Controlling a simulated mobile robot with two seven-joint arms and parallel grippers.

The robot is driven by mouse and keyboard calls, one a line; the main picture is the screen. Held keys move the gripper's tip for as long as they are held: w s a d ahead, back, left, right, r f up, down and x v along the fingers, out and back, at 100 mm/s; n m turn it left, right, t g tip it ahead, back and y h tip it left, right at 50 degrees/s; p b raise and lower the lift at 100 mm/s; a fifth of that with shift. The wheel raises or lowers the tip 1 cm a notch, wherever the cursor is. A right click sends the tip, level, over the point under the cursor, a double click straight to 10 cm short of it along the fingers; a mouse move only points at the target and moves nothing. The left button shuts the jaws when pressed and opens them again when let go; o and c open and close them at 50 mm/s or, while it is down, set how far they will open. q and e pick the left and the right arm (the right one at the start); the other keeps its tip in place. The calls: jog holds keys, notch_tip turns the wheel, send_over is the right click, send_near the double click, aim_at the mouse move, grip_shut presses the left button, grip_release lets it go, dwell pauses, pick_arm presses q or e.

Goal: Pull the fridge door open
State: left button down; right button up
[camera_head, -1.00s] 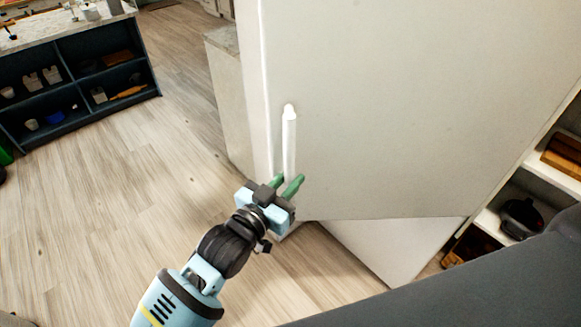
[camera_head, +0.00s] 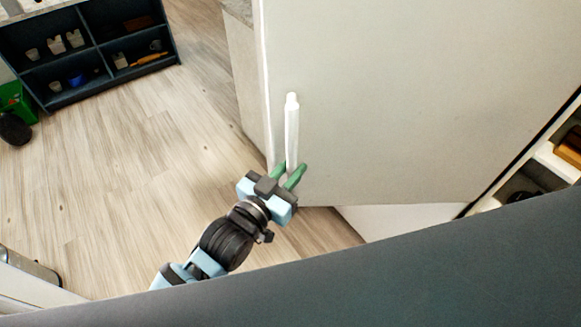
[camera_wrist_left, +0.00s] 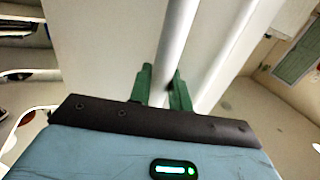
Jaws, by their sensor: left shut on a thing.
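The white fridge door (camera_head: 385,110) fills the upper right of the head view and stands ajar, its lower edge swung out from the white body (camera_head: 400,220) below it. Its white vertical bar handle (camera_head: 292,125) is near the door's left edge. My left gripper (camera_head: 288,174) is shut on the lower part of the handle, with a green finger on each side. In the left wrist view the handle (camera_wrist_left: 174,45) runs up between the green fingers (camera_wrist_left: 161,85). My right gripper is not in view.
A dark shelf unit (camera_head: 95,50) stands at the upper left, with a green bin (camera_head: 18,100) beside it. Open wood floor (camera_head: 140,150) lies left of the door. Shelving (camera_head: 560,165) is at the right edge. A pale low object (camera_head: 30,280) is at lower left.

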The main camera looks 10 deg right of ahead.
pick_arm(q)
jog(key=shift+s+d+r, duration=0.1)
jog(key=shift+d, duration=0.1)
jog(key=c, duration=1.3)
grip_release()
jog(key=shift+c, duration=0.2)
jog(key=shift+a, duration=0.1)
jog(key=shift+a, duration=0.15)
jog(key=v, duration=0.5)
jog(key=shift+s+a+b, duration=0.25)
jog(key=shift+s+b, duration=0.05)
jog(key=shift+s, duration=0.05)
jog(key=shift+v, duration=0.8)
